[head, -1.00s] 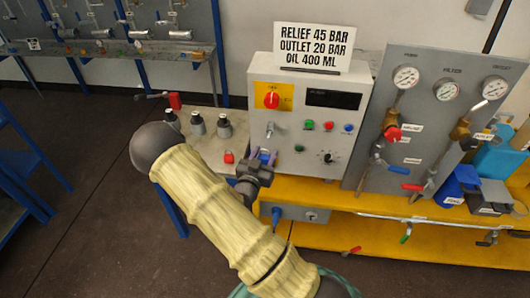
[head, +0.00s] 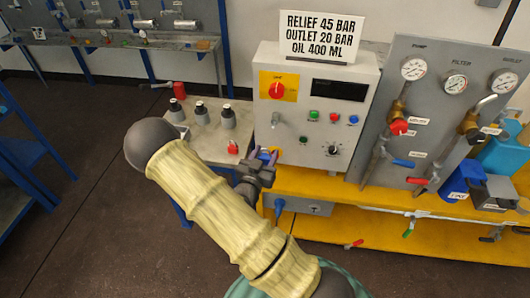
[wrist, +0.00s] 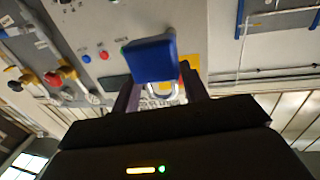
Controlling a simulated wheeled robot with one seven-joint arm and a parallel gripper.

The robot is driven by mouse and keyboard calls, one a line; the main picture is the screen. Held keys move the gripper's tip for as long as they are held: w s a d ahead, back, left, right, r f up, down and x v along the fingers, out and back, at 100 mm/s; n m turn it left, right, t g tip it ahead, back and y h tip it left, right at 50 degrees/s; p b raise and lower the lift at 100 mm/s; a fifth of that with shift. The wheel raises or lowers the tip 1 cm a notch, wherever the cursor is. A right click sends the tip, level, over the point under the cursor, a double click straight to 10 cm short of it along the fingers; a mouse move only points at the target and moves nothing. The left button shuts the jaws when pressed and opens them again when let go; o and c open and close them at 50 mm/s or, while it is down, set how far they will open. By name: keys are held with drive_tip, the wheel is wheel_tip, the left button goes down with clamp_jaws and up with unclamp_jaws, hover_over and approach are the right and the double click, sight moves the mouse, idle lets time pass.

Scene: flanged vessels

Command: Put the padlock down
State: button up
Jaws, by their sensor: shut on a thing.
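A blue padlock (wrist: 150,60) with a silvery shackle is between the two dark fingers of my gripper (wrist: 158,92) in the wrist view. The gripper is shut on it and holds it clear of any surface there. In the head view my gripper (head: 264,160) is just in front of the lower left of the grey control box (head: 314,105), beside the small side table (head: 205,150). The padlock is small and partly hidden by the fingers there. A red padlock (head: 233,148) sits on the side table, left of my gripper.
Several dark-capped grey bottles (head: 201,113) stand at the back of the side table. A yellow bench (head: 330,184) carries the control box and a gauge panel (head: 440,110) with valves. A white sign (head: 321,37) stands on the box. The table's front part has some free room.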

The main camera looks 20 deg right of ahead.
drive_tip(key=a+f+n+t+y, duration=0.2)
drive_tip(key=a+f+n+y, duration=0.2)
drive_tip(key=f, duration=0.4)
drive_tip(key=s+a+f+n+t+y, duration=0.1)
drive_tip(key=a+f+n+t+y, duration=0.2)
drive_tip(key=f+y, duration=0.5)
drive_tip(key=a+f+n, duration=0.1)
drive_tip(key=a, duration=0.1)
drive_tip(key=shift+s+a+n+y, duration=0.3)
drive_tip(key=shift+a+n, duration=0.05)
drive_tip(key=shift+n, duration=0.05)
